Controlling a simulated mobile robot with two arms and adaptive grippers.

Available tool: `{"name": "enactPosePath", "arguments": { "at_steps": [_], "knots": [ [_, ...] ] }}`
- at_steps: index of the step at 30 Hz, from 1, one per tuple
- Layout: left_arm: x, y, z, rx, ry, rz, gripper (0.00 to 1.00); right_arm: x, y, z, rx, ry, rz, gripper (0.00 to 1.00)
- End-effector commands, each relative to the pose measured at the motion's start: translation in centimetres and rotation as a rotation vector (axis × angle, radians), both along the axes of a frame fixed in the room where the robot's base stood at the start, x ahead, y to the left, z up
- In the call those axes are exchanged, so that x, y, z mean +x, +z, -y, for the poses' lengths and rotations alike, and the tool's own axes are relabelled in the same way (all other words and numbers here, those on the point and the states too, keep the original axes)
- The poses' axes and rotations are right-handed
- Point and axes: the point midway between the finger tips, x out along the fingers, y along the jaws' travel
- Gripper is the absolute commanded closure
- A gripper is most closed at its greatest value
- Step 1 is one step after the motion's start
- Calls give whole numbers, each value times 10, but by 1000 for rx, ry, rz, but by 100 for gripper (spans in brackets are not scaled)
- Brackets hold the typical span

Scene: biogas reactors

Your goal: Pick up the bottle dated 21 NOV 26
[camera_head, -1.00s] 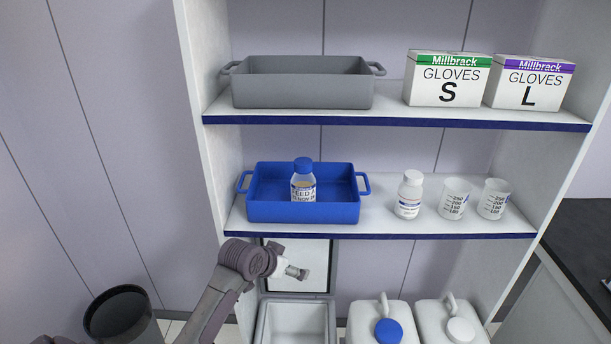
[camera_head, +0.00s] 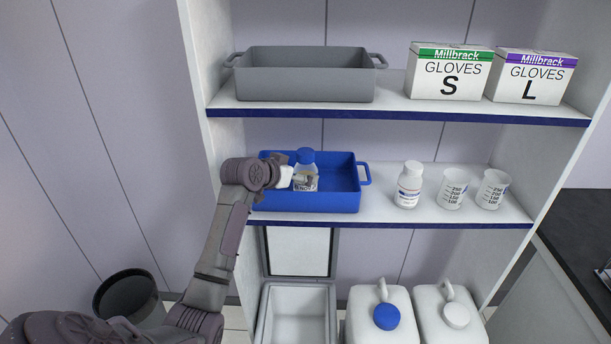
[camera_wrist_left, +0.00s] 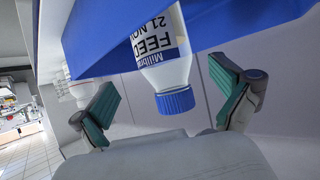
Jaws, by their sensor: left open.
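The bottle with a blue cap (camera_head: 306,170) stands in the blue tray (camera_head: 335,199) on the middle shelf. In the left wrist view the bottle (camera_wrist_left: 165,65) appears upside down, and its label reads "FEED" and "21 NOV", with the year cut off. My left gripper (camera_head: 284,178) is at the tray, just left of the bottle in the head view. In the left wrist view the gripper (camera_wrist_left: 166,95) is open, with a green-padded finger to each side of the bottle. Contact with the bottle does not show. My right gripper is not in view.
A white bottle (camera_head: 409,185) and two beakers (camera_head: 453,189) stand right of the tray. The upper shelf holds a grey tray (camera_head: 305,85) and two glove boxes (camera_head: 449,72). Jerrycans (camera_head: 380,315) and an open bin (camera_head: 298,315) are below.

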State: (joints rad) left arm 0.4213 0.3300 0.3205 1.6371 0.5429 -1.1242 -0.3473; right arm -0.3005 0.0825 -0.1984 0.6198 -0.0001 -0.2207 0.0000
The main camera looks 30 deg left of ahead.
Motion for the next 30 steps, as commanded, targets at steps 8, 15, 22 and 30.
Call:
{"name": "enactPosePath", "arguments": {
  "at_steps": [8, 15, 22, 30],
  "knots": [
    [31, -8, -5, -4, 0, -2, 0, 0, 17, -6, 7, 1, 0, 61],
    [47, -20, -5, -1, 0, -1, 0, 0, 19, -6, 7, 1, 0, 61],
    [47, -21, -5, 0, 0, 0, 3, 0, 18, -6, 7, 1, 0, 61],
    [47, -21, -5, 1, 1, -1, 48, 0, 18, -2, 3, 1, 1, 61]
  ]
}}
